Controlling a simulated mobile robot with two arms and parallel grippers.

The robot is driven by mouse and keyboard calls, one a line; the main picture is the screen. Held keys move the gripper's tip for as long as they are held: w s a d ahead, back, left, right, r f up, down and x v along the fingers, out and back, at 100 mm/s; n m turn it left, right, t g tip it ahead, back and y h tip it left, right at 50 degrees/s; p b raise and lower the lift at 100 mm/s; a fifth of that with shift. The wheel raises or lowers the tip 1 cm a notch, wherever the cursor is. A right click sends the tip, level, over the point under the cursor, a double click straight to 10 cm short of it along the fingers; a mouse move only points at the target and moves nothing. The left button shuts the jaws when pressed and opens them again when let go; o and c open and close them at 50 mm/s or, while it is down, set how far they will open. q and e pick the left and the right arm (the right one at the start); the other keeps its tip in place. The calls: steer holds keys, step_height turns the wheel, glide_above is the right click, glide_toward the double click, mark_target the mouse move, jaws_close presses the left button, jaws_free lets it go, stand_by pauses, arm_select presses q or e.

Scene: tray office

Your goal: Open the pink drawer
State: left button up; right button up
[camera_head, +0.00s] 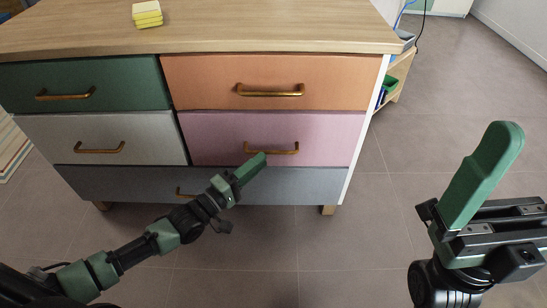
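The pink drawer (315,138) is in the right column of the dresser, in the middle row. Its front looks flush with the drawers around it. Its brass bar handle (285,152) runs across the middle. My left gripper (250,168) is in front of the drawer, its green fingertip at the left end of the handle. I cannot tell whether it touches the handle or whether its fingers are apart. My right gripper (482,178) is over the floor at the right, away from the dresser. Only one green finger shows clearly, so its opening is unclear.
Around the pink drawer are an orange drawer (205,82) above, a white drawer (50,133) at left and a grey drawer (120,187) below. A yellow sponge stack (147,14) lies on the wooden top (230,30). A low shelf (400,75) stands at right. The tiled floor in front is clear.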

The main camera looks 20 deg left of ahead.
mark_target(272, 152)
arm_select(q)
steer(key=shift+b+x, duration=0.85)
steer(key=shift+x, duration=1.9)
steer(key=shift+f, duration=0.1)
jaws_close()
